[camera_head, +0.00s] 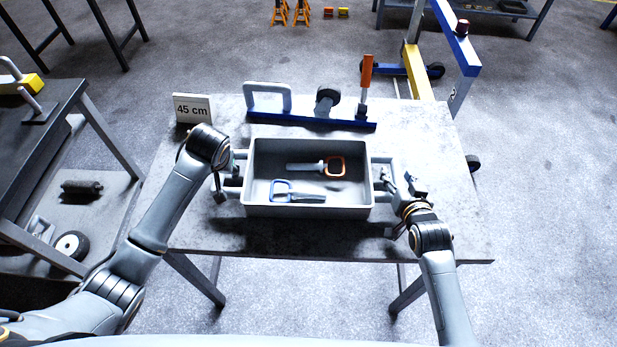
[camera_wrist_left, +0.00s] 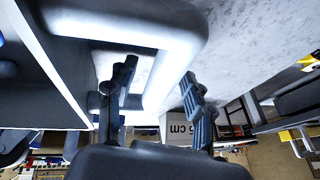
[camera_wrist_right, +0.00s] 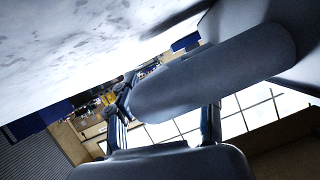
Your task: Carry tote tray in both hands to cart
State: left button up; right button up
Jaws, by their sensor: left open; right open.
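The grey tote tray (camera_head: 308,212) sits level on the worktable, with a handle at each end. Inside it lie an orange-handled tool (camera_head: 335,166) and a blue-handled tool (camera_head: 283,190). My left gripper (camera_head: 228,182) is open at the left handle; in the left wrist view the pale handle (camera_wrist_left: 172,68) runs between the spread fingers. My right gripper (camera_head: 393,184) is open at the right handle; in the right wrist view the thick grey handle (camera_wrist_right: 215,75) lies between the fingers. Finger contact cannot be told. I cannot tell for certain which thing is the cart.
The worktable (camera_head: 440,215) also holds a "45 cm" sign (camera_head: 193,108) and a blue-based rack (camera_head: 310,121) behind the tray. A dark two-level bench (camera_head: 60,115) stands at the left. A blue and yellow hoist frame (camera_head: 455,45) stands behind. The floor at right is clear.

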pick_arm(q)
grip_shut()
pick_arm(e)
grip_shut()
